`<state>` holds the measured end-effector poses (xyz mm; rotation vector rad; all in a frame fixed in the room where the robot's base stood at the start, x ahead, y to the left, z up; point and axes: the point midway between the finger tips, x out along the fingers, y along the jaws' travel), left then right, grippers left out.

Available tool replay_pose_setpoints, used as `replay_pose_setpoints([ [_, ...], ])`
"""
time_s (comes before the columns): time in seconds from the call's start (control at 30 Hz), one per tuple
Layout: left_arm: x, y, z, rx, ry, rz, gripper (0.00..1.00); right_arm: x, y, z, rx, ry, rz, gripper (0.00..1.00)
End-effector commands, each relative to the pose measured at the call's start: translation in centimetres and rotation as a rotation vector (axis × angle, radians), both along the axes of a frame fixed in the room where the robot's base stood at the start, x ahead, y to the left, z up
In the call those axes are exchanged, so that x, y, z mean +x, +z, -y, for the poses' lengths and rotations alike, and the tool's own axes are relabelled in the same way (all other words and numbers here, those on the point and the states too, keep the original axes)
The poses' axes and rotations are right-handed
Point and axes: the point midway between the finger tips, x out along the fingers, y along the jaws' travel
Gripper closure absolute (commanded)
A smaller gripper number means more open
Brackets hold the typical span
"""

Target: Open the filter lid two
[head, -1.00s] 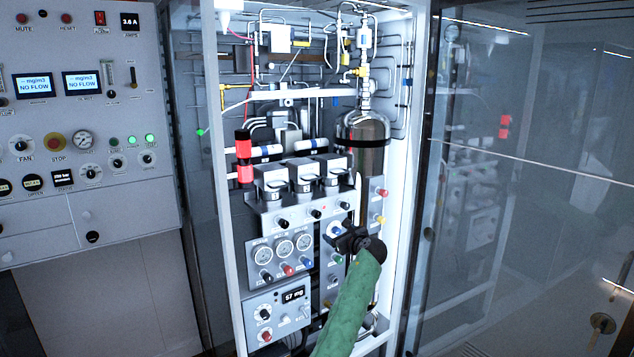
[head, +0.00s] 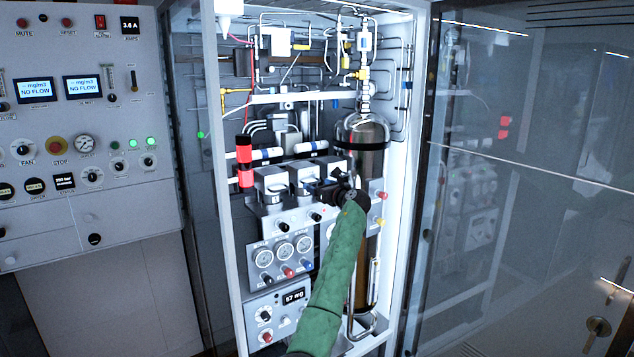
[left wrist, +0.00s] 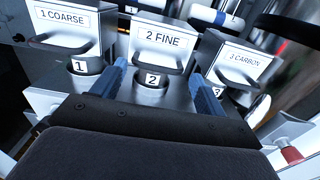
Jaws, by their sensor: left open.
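The filter labelled 2 FINE (left wrist: 165,38) is a grey metal box lid, the middle of a row of three in the left wrist view. A dark curved handle (left wrist: 156,62) shows across its front, above a cylinder (left wrist: 152,82) marked 2. The lid looks closed. In the head view filter two (head: 302,172) sits in the same row, partly behind my gripper. My left gripper (left wrist: 160,76) is open, with one blue finger on each side of the handle and cylinder; contact cannot be told. It also shows in the head view (head: 318,190). My right gripper is out of view.
The 1 COARSE filter (left wrist: 62,22) and 3 CARBON filter (left wrist: 243,60) stand close on either side. A tall metal cylinder (head: 372,160) stands right of the row. Gauges (head: 284,252) and knobs lie below. The glass door (head: 530,180) is at the right.

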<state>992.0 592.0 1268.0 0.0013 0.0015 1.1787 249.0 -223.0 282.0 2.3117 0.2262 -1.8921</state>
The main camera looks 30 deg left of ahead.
Motion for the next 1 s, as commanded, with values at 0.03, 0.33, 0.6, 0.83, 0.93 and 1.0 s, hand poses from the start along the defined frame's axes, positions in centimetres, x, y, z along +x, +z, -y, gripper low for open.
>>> replay_pose_setpoints([
  [0.03,0.2,0.2,-0.5,0.0,0.001,0.0,0.27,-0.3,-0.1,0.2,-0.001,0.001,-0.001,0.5],
  [0.33,0.6,0.0,-1.6,0.0,0.0,0.001,0.27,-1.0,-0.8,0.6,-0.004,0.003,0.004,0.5],
  [0.6,0.6,0.0,-1.6,0.0,0.0,0.001,0.41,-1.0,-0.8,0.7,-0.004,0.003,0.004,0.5],
  [0.83,0.6,0.0,-1.5,0.0,-0.001,0.001,0.76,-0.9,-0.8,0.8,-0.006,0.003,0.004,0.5],
  [0.93,0.8,0.1,-1.5,0.0,-0.001,0.002,0.76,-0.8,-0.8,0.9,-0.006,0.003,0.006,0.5],
  [1.0,1.0,0.3,-1.5,0.0,-0.002,0.002,0.76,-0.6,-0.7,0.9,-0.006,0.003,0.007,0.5],
])
